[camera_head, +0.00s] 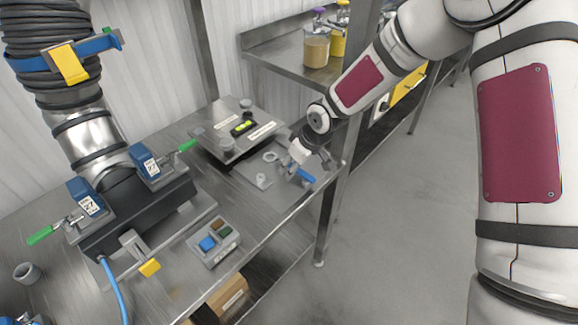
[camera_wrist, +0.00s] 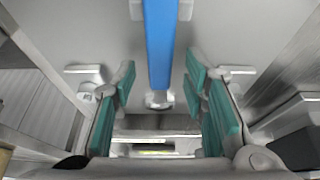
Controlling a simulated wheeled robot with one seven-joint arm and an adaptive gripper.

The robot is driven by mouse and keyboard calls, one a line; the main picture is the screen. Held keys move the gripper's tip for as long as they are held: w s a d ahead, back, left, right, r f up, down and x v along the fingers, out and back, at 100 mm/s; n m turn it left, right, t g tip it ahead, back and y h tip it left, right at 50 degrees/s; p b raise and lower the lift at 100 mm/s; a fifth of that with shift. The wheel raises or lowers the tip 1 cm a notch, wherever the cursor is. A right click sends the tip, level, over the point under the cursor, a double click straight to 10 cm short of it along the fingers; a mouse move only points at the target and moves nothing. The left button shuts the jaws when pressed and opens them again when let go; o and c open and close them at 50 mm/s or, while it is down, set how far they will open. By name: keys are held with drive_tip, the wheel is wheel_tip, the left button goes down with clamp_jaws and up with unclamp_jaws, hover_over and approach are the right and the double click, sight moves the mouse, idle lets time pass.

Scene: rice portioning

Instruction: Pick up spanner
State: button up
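The spanner has a blue handle (camera_head: 306,176) and lies at the right end of the steel bench. In the wrist view the blue handle (camera_wrist: 160,45) runs down from the top middle, with a silver end below it. My gripper (camera_head: 299,160) is over the spanner and partly hides it in the head view. In the wrist view my gripper (camera_wrist: 160,100) is open, with teal pads on both sides. The blue handle lies in line with the gap between the pads, with clear space on each side. I cannot tell the height between pads and spanner.
A black clamp unit (camera_head: 140,220) with a large hose stands at the left. A button box (camera_head: 214,242) sits near the front edge. Jars (camera_head: 316,50) stand on the shelf behind.

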drive_tip(key=shift+f, duration=0.1)
drive_tip(key=shift+c, duration=0.6)
clamp_jaws()
